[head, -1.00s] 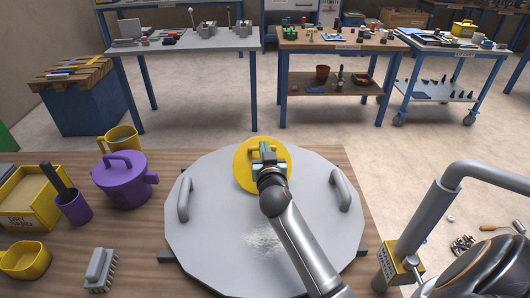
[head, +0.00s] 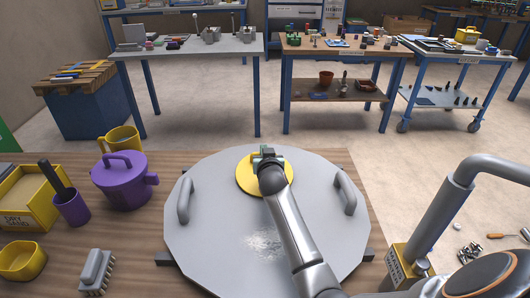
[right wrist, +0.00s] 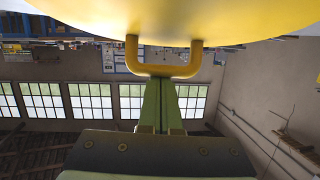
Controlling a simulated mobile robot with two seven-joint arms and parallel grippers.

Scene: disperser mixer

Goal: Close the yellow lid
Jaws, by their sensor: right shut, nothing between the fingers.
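The yellow lid (head: 246,180) is a round disc on the large grey cover (head: 215,240), at its far middle in the head view. It looks nearly flat; I cannot tell whether it sits fully down. In the right wrist view the lid (right wrist: 180,18) fills the top, with its yellow U-shaped handle (right wrist: 192,66) below it. My right gripper (head: 265,153) is over the lid at its handle. Its fingers (right wrist: 160,82) are shut together and reach to the handle with nothing between them; contact is unclear. My left gripper is not in view.
The cover has grey handles at left (head: 185,197) and right (head: 345,192), and white powder (head: 262,244) on top. A thick grey pipe (head: 440,210) rises at right.

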